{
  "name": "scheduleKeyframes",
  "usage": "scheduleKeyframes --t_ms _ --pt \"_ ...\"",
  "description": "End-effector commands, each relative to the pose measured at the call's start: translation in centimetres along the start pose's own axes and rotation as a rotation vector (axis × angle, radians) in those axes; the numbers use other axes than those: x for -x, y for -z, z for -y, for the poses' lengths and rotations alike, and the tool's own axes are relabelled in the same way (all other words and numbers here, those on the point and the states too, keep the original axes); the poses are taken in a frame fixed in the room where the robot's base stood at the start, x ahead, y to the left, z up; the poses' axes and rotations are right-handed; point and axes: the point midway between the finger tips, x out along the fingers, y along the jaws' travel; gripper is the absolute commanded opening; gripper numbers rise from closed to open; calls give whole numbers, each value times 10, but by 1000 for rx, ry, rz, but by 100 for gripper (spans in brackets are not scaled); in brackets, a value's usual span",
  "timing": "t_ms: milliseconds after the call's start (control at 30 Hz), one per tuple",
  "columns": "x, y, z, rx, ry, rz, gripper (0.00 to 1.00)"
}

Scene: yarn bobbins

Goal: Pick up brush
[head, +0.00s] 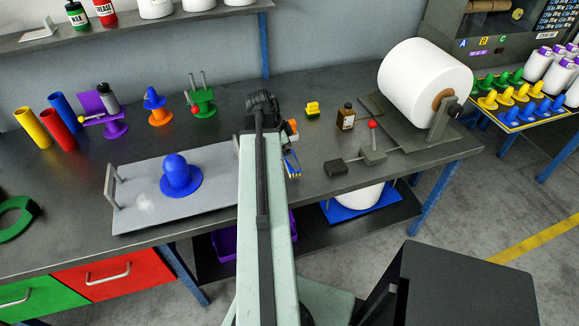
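My gripper (262,103) is at the far end of my arm, over the bench, beyond and slightly left of the brush. Its fingers are dark and small, and the arm partly covers them. I cannot tell whether they are open or hold anything.
A grey tray (140,171) with a blue knob (176,172) lies left of my arm. A yellow item (312,109), a brown bottle (346,117) and a large white bobbin (420,80) stand to the right. Coloured tubes and holders stand at the back left.

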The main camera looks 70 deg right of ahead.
Motion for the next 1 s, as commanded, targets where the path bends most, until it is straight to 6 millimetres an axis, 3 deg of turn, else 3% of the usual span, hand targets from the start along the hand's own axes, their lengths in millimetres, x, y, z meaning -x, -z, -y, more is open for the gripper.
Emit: scheduleKeyframes --t_ms 333,600,800,1000 --pt "-49 -6 1 5 2 0 100" --pt "-49 -4 1 7 3 0 100" --pt "-48 -4 1 8 3 0 48" --pt "-48 -4 1 8 3 0 48"
